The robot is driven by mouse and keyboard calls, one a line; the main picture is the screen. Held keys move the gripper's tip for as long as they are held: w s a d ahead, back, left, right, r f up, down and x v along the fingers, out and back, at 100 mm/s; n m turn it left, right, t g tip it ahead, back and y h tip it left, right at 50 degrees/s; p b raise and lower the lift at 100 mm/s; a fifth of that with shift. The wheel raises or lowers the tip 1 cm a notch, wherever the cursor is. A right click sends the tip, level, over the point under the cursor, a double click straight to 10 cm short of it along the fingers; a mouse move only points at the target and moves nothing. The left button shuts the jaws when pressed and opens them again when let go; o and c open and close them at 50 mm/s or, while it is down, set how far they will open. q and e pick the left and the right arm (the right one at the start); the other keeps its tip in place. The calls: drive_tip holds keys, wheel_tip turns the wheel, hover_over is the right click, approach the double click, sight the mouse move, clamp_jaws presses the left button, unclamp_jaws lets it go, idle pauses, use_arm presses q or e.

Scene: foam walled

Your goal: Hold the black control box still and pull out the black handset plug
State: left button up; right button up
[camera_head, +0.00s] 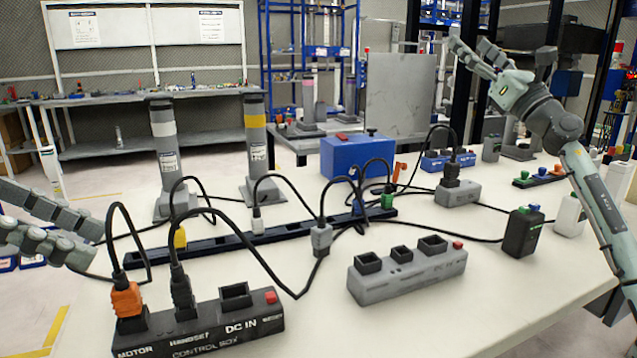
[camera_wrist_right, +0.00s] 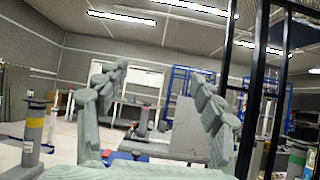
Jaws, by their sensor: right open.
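The black control box (camera_head: 228,327) lies at the front left of the table in the head view, with labelled sockets on top. The black handset plug (camera_head: 182,290) stands upright in its middle socket, its cable rising from the top. An orange plug (camera_head: 127,300) is in the motor socket to its left; the DC IN socket is empty. My left gripper (camera_head: 95,243) is at the left edge, above and left of the box, apart from it; its finger gap is unclear. My right gripper (camera_head: 472,48) is open and empty, raised at the upper right; its fingers also show in the right wrist view (camera_wrist_right: 160,100).
A grey socket block (camera_head: 405,277) lies right of the control box. Black cables loop across the table to a long dark rail (camera_head: 270,236). A black adapter (camera_head: 522,232), a blue box (camera_head: 355,155) and two grey posts (camera_head: 257,145) stand further back. The front right tabletop is clear.

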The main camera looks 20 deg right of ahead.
sight(251, 298)
drive_tip(key=a+f+n+g+y, duration=0.5)
drive_tip(key=a+y, duration=0.1)
drive_tip(key=a, duration=0.6)
drive_tip(key=a+f+n+g+y, duration=0.4)
drive_tip(key=a+f+g+y, duration=0.15)
drive_tip(key=a, duration=0.55)
drive_tip(key=s+a+f+n+g, duration=0.2)
drive_tip(key=s+a+f+g, duration=0.3)
drive_tip(key=a, duration=0.1)
drive_tip(key=s+a+f+n+g, duration=0.3)
drive_tip(key=s+a+f+g, duration=0.2)
drive_tip(key=s+a+f, duration=0.1)
drive_tip(key=s+a+f+n+g, duration=0.3)
drive_tip(key=s+a+f+g, duration=0.2)
drive_tip(key=s+a+f, duration=0.1)
drive_tip(key=shift+s+f+h, duration=0.25)
drive_tip(key=x, duration=0.7)
drive_tip(key=shift+a+f, duration=0.15)
drive_tip(key=shift+a, duration=0.05)
